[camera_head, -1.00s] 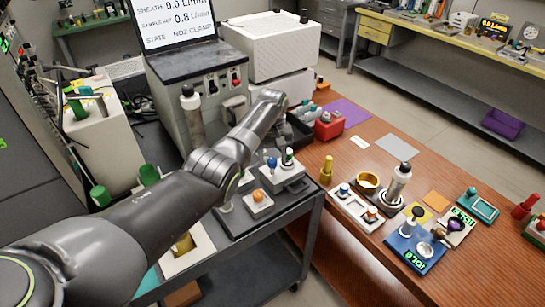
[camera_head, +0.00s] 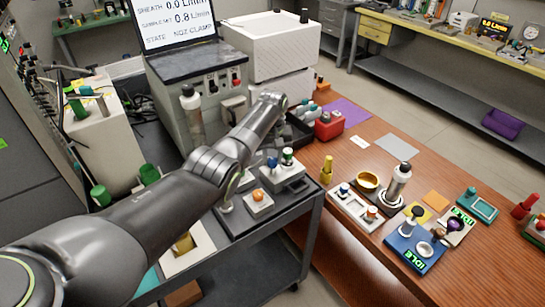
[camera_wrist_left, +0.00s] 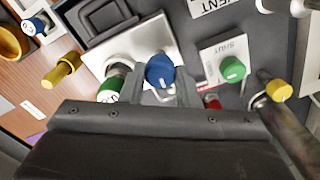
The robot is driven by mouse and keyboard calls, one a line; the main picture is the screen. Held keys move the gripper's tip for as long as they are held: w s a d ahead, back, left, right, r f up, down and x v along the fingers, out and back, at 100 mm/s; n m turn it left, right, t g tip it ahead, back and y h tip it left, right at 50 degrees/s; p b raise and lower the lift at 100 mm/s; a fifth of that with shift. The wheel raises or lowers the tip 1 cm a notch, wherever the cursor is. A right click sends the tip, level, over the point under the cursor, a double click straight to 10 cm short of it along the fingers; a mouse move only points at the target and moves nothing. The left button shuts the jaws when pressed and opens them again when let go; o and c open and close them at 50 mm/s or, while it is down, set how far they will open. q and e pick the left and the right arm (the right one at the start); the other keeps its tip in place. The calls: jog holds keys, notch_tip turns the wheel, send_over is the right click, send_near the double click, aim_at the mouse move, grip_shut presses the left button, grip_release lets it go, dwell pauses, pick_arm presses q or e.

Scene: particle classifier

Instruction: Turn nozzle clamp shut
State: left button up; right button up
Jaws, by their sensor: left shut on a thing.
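A blue knob (camera_head: 272,163) stands on a pale block on the grey cart; it also shows in the left wrist view (camera_wrist_left: 160,72) on a light plate. My left gripper (camera_wrist_left: 165,92) reaches it with grey fingers close around its base and is shut on it. In the head view the gripper is mostly hidden behind my forearm. A green-topped knob (camera_wrist_left: 110,90) stands beside the blue one on the same plate. The knob's turn angle is hard to tell. The screen (camera_head: 178,20) reads "STATE" with what looks like "NOZ CLAMP". My right gripper is out of view.
A green knob (camera_wrist_left: 232,69) sits on a plate marked "SHUT", with a yellow knob (camera_wrist_left: 279,90) beside it. An orange knob (camera_head: 258,195) is nearer on the cart. A yellow peg (camera_head: 327,170) stands on the wooden table. The grey instrument (camera_head: 215,90) rises behind.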

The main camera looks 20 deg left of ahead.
pick_arm(q)
jog(key=m+p, duration=0.1)
jog(key=m, duration=0.2)
jog(key=shift+r+m, duration=0.1)
jog(key=shift+m, duration=0.2)
jog(key=m, duration=0.4)
jog(key=shift+m+p, duration=0.3)
jog(key=shift+p, duration=0.1)
jog(key=m, duration=0.4)
jog(key=shift+d+m, duration=0.1)
jog(key=shift+m, duration=0.2)
jog(key=m, duration=0.4)
jog(key=shift+m+p, duration=0.3)
jog(key=shift+p, duration=0.05)
jog(key=o, duration=1)
